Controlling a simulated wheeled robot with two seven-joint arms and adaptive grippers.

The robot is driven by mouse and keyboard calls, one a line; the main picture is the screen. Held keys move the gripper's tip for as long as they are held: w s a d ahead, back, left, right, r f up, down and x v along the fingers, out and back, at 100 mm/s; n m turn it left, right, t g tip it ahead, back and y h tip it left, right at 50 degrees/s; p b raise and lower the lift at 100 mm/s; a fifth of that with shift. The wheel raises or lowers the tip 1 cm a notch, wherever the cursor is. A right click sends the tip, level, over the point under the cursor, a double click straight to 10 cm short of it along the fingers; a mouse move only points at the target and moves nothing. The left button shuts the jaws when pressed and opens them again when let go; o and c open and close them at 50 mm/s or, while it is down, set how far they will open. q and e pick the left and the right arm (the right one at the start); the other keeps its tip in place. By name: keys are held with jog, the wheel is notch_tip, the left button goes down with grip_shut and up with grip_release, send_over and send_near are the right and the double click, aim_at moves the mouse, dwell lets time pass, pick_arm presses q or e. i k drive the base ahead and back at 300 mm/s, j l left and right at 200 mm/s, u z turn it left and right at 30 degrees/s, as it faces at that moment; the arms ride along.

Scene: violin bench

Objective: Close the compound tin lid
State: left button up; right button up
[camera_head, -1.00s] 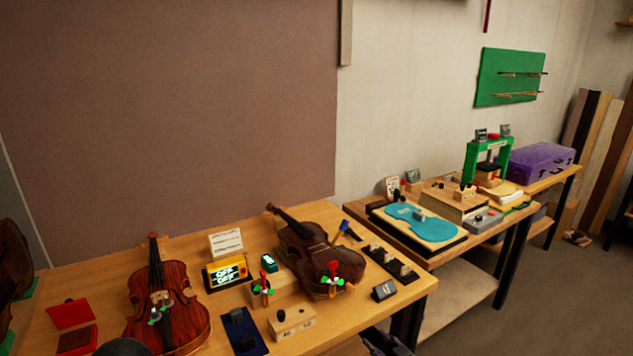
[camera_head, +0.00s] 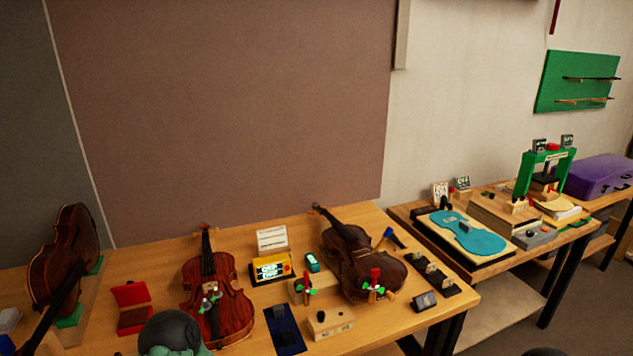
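The compound tin looks to be the small red box (camera_head: 135,321) on the left part of the violin bench. Its red lid (camera_head: 130,292) stands raised at the back, so the tin is open, with dark brown contents inside. A dark rounded shape (camera_head: 170,331) at the bottom edge stands just right of the tin and in front of a violin; it may be part of my arm. Neither gripper can be made out in the head view.
A reddish violin (camera_head: 217,300) lies right of the tin. A dark instrument (camera_head: 68,258) stands at the far left. A yellow display box (camera_head: 270,267), a second violin (camera_head: 362,262) and small blocks fill the bench's right part. Another bench holds a blue violin-shaped plate (camera_head: 465,233).

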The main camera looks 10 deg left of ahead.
aim_at(132, 294)
jog(key=u, duration=1.6)
